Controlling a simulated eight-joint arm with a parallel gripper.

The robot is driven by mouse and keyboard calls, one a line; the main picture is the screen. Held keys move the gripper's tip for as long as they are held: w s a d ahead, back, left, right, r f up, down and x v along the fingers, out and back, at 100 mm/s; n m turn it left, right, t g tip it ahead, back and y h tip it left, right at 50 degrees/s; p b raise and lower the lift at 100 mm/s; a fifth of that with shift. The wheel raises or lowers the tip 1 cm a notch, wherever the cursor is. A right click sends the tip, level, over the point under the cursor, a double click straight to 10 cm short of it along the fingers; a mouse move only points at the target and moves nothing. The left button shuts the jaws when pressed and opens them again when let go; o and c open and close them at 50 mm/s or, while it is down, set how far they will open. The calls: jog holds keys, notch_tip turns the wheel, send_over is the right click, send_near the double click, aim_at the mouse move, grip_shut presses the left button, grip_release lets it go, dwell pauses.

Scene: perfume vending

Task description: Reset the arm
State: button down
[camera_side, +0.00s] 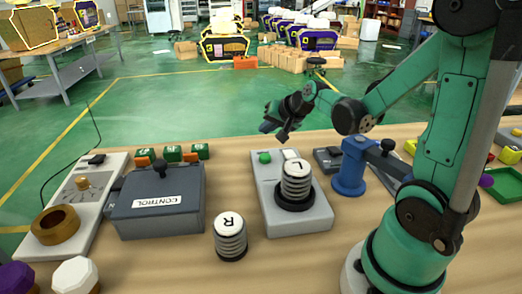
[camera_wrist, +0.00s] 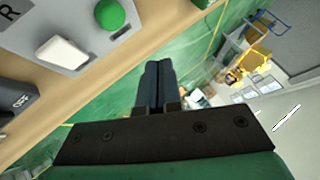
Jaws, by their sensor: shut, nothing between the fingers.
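My gripper (camera_side: 274,126) is raised above the far edge of the table, beyond the grey panel with the green button, and touches nothing. In the wrist view my gripper (camera_wrist: 156,68) shows its two dark fingers pressed together, with nothing between them. My green arm rises at the right of the side view and reaches left over the table. A cylinder marked L (camera_side: 296,182) stands upright in a dark ring on the grey panel (camera_side: 304,221). A cylinder marked R (camera_side: 230,238) stands upright on the bare table.
A grey CONTROL box (camera_side: 157,205) is left of the R cylinder. A panel with a brass ring (camera_side: 56,226) is further left. A blue stand (camera_side: 350,170) is right of the grey panel. The green button (camera_wrist: 109,14) shows in the wrist view.

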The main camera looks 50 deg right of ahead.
jog(key=shift+a, duration=0.1)
dwell(0.4)
jog(key=s+a+r+n+g, duration=0.1)
jog(key=s+a+r+n, duration=0.1)
jog(key=s+a+n, duration=0.2)
jog(key=s+a+r+n+g+y, duration=0.1)
jog(key=s+a+n, duration=0.3)
jog(key=a, duration=0.6)
jog(key=n, duration=0.2)
jog(key=shift+a+r+n, duration=0.25)
jog(key=shift+r+n, duration=0.15)
jog(key=w+d+r+n+g, duration=0.2)
jog(key=w+d+n+g, duration=0.1)
jog(key=d, duration=0.4)
jog(key=w+d+r+n+g, duration=0.2)
jog(key=w+d+n, duration=0.3)
jog(key=d, duration=0.3)
jog(key=shift+n+g, duration=0.5)
jog(key=shift+g, duration=0.2)
